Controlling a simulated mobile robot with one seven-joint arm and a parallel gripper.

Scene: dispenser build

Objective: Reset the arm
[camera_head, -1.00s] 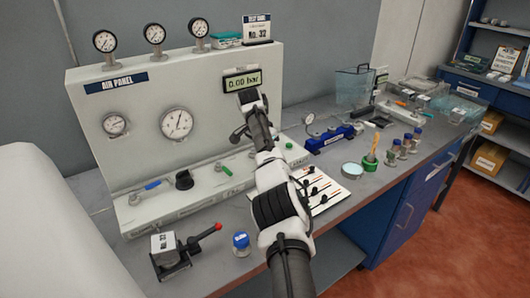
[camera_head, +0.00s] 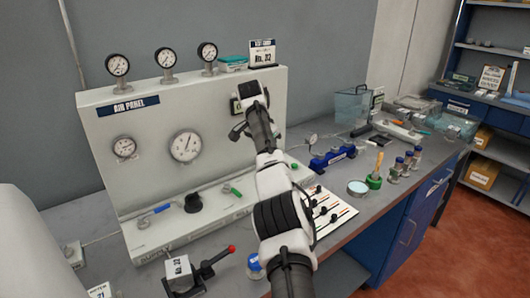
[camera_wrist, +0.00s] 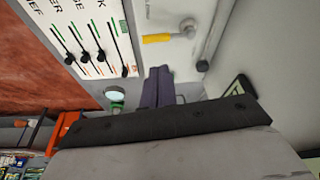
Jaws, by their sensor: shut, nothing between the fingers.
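My arm reaches up in front of the air panel (camera_head: 150,180) in the head view. My gripper is at its far end, mostly hidden by my own wrist there. In the wrist view my gripper (camera_wrist: 160,76) shows two dark fingers pressed together with nothing between them. Beyond the fingers are a yellow-handled valve (camera_wrist: 160,38) on a pale surface and a white board with black sliders (camera_wrist: 85,45). The fingers appear apart from both, though the exact gap cannot be told. The slider board (camera_head: 330,210) also shows beside my forearm in the head view.
A blue fixture (camera_head: 332,158), a green pot (camera_head: 374,182) and small blue-capped bottles (camera_head: 397,170) stand right of my arm. A toggle clamp (camera_head: 195,274) and a blue-capped jar (camera_head: 254,266) are at the front left. Shelves (camera_head: 490,120) stand far right.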

